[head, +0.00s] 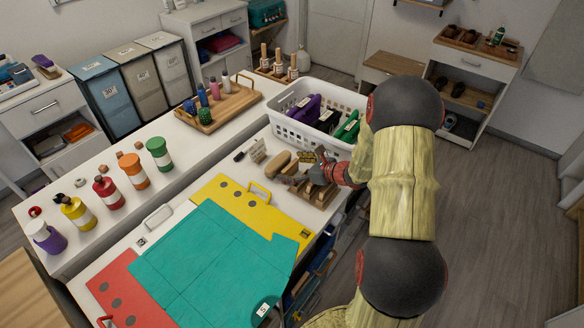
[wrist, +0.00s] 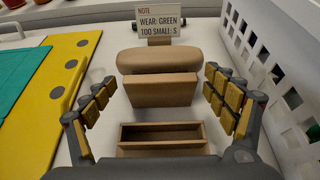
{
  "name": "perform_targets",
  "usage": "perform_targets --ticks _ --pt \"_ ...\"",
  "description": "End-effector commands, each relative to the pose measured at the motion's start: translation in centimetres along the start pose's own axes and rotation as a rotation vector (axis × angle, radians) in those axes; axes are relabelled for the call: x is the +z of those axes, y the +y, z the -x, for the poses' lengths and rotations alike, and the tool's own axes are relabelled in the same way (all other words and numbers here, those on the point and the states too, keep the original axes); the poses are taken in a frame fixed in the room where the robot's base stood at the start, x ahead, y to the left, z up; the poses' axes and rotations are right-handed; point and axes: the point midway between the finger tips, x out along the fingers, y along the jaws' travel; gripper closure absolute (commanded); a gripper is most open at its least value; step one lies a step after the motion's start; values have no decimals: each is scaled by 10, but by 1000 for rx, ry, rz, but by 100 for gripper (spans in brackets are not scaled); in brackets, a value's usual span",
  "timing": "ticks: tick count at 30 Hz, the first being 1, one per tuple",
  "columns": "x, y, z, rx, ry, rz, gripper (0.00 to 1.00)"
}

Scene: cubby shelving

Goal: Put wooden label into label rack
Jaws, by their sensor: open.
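In the wrist view a plain wooden block (wrist: 162,91), probably the wooden label, lies between the spread fingers of my gripper (wrist: 162,98), touching neither. Behind it is a rounded tan wooden piece (wrist: 158,56). Nearer my palm is an open wooden box with a long empty slot (wrist: 162,130), probably the label rack; its near side is partly hidden by my gripper. In the head view my gripper (head: 312,170) hangs over the counter among these wooden pieces and partly covers them. It is open and holds nothing.
A white basket (head: 283,131) with purple, black and green bundles stands close behind my gripper. A yellow board (head: 222,190) and teal cloth (head: 205,262) lie to the left.

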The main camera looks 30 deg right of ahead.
Motion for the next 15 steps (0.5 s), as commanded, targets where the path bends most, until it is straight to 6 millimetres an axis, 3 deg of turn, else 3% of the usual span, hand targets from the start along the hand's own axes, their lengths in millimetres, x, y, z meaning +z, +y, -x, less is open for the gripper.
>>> perform_targets --ticks 15 --pt "2 -1 96 -4 0 -2 15"
